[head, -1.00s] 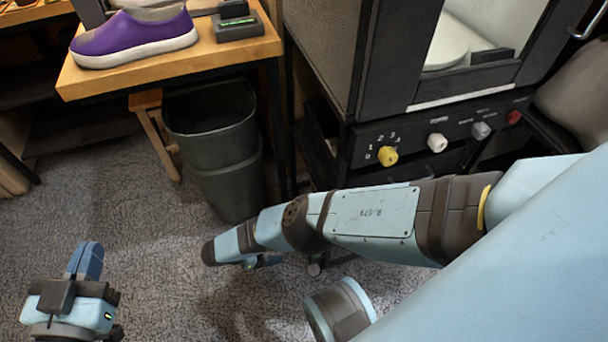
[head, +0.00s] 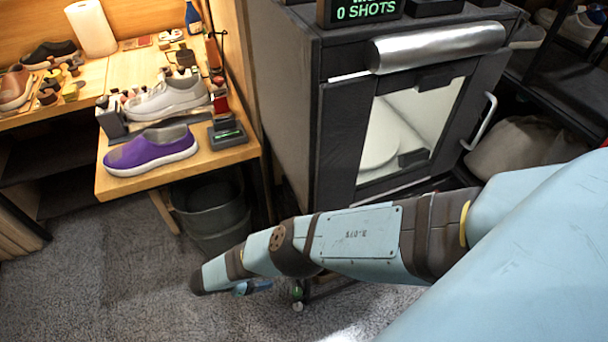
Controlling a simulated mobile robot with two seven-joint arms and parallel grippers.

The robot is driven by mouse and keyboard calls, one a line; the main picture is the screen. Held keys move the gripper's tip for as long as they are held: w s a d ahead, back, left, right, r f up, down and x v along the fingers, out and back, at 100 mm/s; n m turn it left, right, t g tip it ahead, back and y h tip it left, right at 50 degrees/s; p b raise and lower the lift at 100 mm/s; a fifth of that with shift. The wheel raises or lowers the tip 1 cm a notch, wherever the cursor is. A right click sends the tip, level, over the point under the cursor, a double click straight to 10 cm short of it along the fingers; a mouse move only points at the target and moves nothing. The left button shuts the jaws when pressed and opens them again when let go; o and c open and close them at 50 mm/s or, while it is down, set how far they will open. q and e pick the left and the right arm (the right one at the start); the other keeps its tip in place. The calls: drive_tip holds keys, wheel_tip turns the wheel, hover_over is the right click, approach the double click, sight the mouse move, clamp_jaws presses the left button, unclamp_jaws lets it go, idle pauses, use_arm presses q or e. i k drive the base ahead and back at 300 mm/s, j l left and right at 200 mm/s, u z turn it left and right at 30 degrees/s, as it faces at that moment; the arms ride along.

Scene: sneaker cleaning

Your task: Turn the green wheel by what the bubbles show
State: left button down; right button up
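No bubbles can be made out. A small green round part (head: 297,292) shows low beneath my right arm, mostly hidden; I cannot tell whether it is the green wheel. A dark machine (head: 330,120) with a glass door stands at centre right. A display (head: 362,10) on top reads "0 SHOTS" in green, its upper line cut off. My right arm crosses in front of the machine's lower part and hides its knob panel. My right gripper cannot be made out, and my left gripper is out of view.
A wooden bench at left holds a purple shoe (head: 150,152), a white sneaker (head: 168,98), a small dark device (head: 226,134), a paper roll (head: 91,28) and several bottles. A grey bin (head: 212,215) stands beneath it. The carpet (head: 110,270) at lower left is clear.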

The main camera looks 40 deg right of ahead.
sight(296, 291)
drive_tip(key=k+l, duration=0.15)
drive_tip(key=k, duration=0.45)
drive_tip(key=k+l, duration=0.15)
drive_tip(key=k, duration=0.45)
drive_tip(key=k+l, duration=0.15)
drive_tip(key=k, duration=0.45)
